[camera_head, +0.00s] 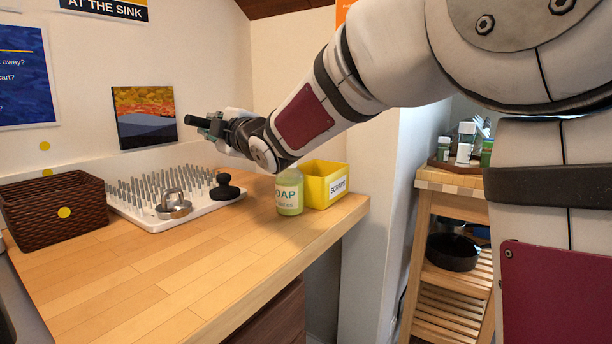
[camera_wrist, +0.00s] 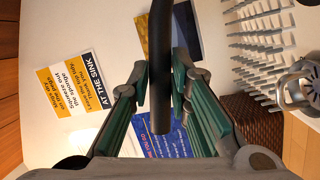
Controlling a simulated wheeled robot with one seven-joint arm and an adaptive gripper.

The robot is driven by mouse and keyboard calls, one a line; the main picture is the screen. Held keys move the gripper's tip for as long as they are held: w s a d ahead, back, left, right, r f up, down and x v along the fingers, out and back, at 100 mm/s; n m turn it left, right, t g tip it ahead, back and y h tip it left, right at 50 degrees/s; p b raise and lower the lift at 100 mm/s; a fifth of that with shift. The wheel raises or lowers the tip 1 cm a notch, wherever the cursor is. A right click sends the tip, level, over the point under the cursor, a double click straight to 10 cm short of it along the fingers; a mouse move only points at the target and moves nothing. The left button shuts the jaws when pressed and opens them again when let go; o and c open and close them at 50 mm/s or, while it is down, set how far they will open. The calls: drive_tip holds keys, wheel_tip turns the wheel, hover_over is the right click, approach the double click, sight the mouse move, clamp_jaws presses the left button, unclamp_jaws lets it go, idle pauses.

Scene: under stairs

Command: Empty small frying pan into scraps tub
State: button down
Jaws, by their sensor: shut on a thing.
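My gripper (camera_head: 214,125) is raised above the back of the counter. In the wrist view its green-padded fingers (camera_wrist: 163,100) are closed around a long black handle (camera_wrist: 160,50). In the head view the black handle end (camera_head: 193,121) sticks out to the left of the gripper. I cannot make out a pan body or its contents; that part is hidden or out of view. The yellow scraps tub (camera_head: 316,192), labelled SCRAPS, stands upright near the counter's right end, below and right of my gripper. Its inside is mostly hidden.
A soap bottle (camera_head: 289,192) stands against the tub's left side. A white peg rack (camera_head: 150,217) holds a metal item (camera_head: 173,205) and a black knobbed item (camera_head: 225,188). A wicker basket (camera_head: 52,212) is at left. A dark pan (camera_head: 452,252) sits on the right trolley. The front counter is clear.

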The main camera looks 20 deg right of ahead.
drive_tip(key=shift+w+a+f+n+g+h, duration=0.5)
drive_tip(key=shift+w+a+f+n+g, duration=0.4)
drive_tip(key=shift+a+f, duration=0.95)
drive_tip(key=shift+s+d+r+p, duration=0.1)
drive_tip(key=shift+d+r+p, duration=0.1)
drive_tip(key=shift+r+p, duration=0.6)
drive_tip(key=shift+s+d+r+p, duration=0.15)
drive_tip(key=shift+r+p, duration=0.4)
drive_tip(key=shift+r, duration=0.4)
drive_tip(key=shift+w, duration=0.1)
